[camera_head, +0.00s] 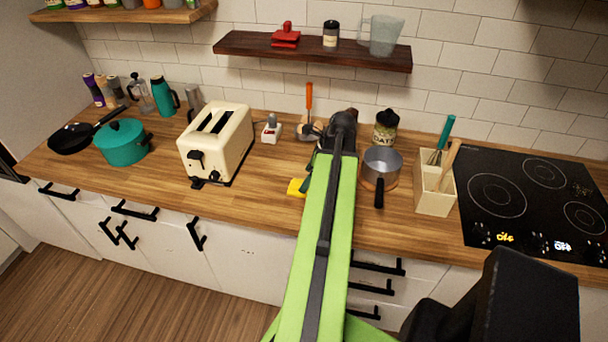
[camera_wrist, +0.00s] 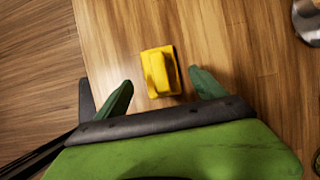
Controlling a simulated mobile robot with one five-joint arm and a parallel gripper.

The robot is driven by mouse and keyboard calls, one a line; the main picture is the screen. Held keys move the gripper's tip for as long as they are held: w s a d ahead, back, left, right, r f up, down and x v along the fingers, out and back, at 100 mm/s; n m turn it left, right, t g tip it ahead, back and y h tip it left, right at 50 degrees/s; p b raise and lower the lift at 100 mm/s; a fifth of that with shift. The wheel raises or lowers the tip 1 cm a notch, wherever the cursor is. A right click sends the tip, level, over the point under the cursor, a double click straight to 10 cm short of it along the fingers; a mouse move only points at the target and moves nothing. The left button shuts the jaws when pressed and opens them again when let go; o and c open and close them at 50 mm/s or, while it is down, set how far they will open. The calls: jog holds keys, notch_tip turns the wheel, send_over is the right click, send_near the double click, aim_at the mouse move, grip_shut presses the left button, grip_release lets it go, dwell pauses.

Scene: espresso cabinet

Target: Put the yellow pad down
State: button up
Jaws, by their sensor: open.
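The yellow pad (camera_wrist: 159,72) lies on the wooden counter near its front edge, in the wrist view just ahead of my gripper. In the head view only a yellow corner of it (camera_head: 296,187) shows left of my arm; the arm hides the rest. My gripper (camera_wrist: 157,90) is open, with its two dark green fingers spread to either side of the pad's near end. I see a gap between each finger and the pad. How high the fingers are above the counter is hard to tell.
A saucepan (camera_head: 382,168) stands close to the right of my arm, with a utensil box (camera_head: 434,190) and black cooktop (camera_head: 530,200) beyond. A cream toaster (camera_head: 216,143) is to the left. The counter (camera_head: 262,185) between toaster and pad is clear.

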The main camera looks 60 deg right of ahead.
jog(key=p+v, duration=0.4)
jog(key=v, duration=0.3)
jog(key=shift+p, duration=0.35)
jog(key=w+a+f+n+g, duration=0.1)
jog(key=w+a+n+g, duration=0.2)
jog(key=w+a+n, duration=1.75)
jog(key=a+n, duration=0.2)
jog(key=a, duration=0.6)
jog(key=w+a+n+g+h, duration=0.1)
jog(key=w+a+n, duration=0.2)
jog(key=a, duration=0.8)
jog(key=w+a+n, duration=0.2)
jog(key=a+n, duration=0.5)
jog(key=a, duration=0.4)
jog(key=shift+w+a+f, duration=0.25)
jog(key=shift+w+f, duration=0.15)
